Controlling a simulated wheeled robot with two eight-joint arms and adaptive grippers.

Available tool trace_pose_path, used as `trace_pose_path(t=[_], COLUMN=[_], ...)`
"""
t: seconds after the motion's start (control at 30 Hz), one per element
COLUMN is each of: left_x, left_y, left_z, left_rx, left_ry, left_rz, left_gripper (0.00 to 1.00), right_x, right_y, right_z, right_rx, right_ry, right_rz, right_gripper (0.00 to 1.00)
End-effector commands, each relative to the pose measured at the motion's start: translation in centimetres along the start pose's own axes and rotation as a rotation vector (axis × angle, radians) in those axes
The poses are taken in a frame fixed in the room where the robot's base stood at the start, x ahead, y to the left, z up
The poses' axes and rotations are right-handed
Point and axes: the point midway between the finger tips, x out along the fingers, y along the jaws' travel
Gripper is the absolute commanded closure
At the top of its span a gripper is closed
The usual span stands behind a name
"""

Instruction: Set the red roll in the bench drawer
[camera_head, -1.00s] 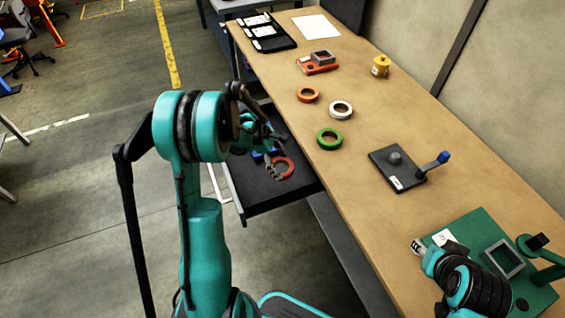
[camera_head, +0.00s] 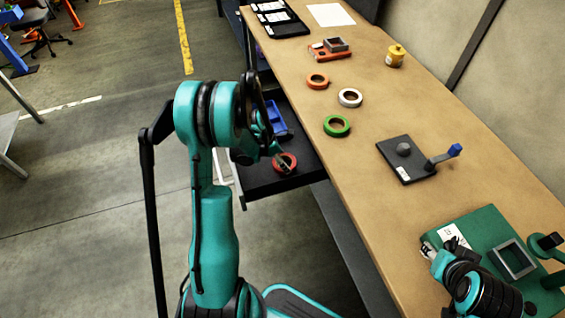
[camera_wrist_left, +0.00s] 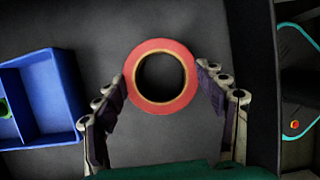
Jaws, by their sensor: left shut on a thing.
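The red roll (camera_head: 289,171) is a ring lying flat within the open bench drawer (camera_head: 262,184), near its front end. In the left wrist view the roll (camera_wrist_left: 160,108) sits between both fingers over the dark drawer floor. My left gripper (camera_head: 283,160) is shut on it; the wrist view shows the fingers (camera_wrist_left: 162,76) at its left and right sides. I cannot tell whether the roll touches the drawer floor. My right gripper (camera_head: 430,248) is by the green fixture on the bench, its fingers too small to read.
A blue divided bin (camera_head: 277,117) stands in the drawer, left of the roll in the wrist view (camera_wrist_left: 45,95). The bench holds orange (camera_head: 317,81), white (camera_head: 350,97) and green (camera_head: 337,126) rolls, a dark plate with a blue-tipped lever (camera_head: 400,170) and a green fixture (camera_head: 480,222).

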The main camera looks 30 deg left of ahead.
Motion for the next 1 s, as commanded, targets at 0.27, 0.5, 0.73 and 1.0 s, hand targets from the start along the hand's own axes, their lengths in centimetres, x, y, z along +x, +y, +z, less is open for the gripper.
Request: trace_pose_path(t=[0.27,0.5,0.73,1.0], left_x=[0.5,0.7,0.7,-1.6], left_y=[0.0,0.0,0.0,0.0], left_z=[-0.2,-0.3,-0.3,-0.2], left_rx=[0.0,0.001,0.001,-0.002], left_ry=[0.0,0.0,0.0,0.0], left_rz=[0.0,0.0,0.0,0.0], left_gripper=[0.58,0.08,0.08,0.08], right_x=[0.2,0.4,0.4,-0.5], right_y=[0.0,0.0,0.0,0.0], right_z=[0.1,0.3,0.3,-0.4], right_rx=[0.0,0.0,0.0,0.0], right_ry=[0.0,0.0,0.0,0.0], right_rz=[0.0,0.0,0.0,0.0], right_gripper=[0.6,0.6,0.6,0.6])
